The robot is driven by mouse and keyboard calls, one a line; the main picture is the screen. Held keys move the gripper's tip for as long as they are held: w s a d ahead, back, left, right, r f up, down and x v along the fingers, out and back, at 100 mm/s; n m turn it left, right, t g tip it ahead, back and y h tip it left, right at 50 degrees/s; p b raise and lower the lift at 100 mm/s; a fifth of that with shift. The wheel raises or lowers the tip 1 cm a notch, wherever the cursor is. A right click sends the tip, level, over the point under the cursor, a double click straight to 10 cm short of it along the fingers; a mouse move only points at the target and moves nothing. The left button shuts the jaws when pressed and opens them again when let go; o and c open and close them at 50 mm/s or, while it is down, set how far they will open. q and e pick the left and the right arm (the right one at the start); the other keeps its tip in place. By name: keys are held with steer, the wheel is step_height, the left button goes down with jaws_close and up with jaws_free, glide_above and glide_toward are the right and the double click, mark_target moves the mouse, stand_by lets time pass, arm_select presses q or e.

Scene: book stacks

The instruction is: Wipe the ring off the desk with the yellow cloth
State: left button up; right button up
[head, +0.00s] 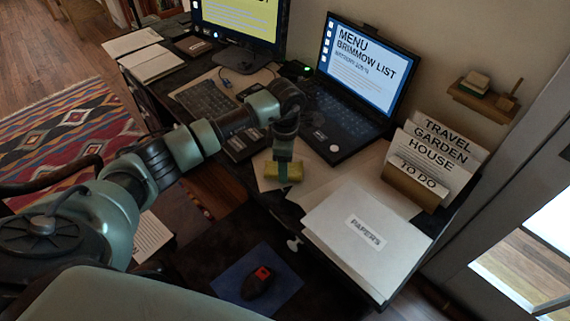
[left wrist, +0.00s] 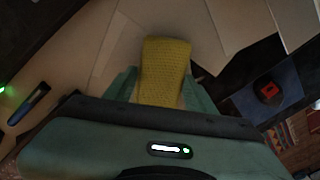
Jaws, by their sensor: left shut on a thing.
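The yellow cloth (head: 293,172) is in my left gripper (head: 283,170), low over the desk in front of the laptop. In the left wrist view the cloth (left wrist: 165,72) sits between the two green fingers of my left gripper (left wrist: 163,90), which is shut on it. Pale paper lies beneath and around the cloth. I cannot tell whether the cloth touches it. The dark desk (head: 245,172) shows in strips between papers and devices. I see no ring on the desk; the arm, cloth and papers hide part of the surface. My right gripper is not in view.
An open laptop (head: 345,120) stands behind the gripper. A stack labelled PAPERS (head: 365,240) lies at the front right, with a file holder (head: 410,188) behind it. A keyboard (head: 207,100) and a monitor (head: 240,25) are to the left. A blue mat (head: 228,280) lies below the desk.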

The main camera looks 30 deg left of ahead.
arm_select(q)
steer(key=shift+f+b, duration=0.3)
steer(key=shift+f, duration=0.1)
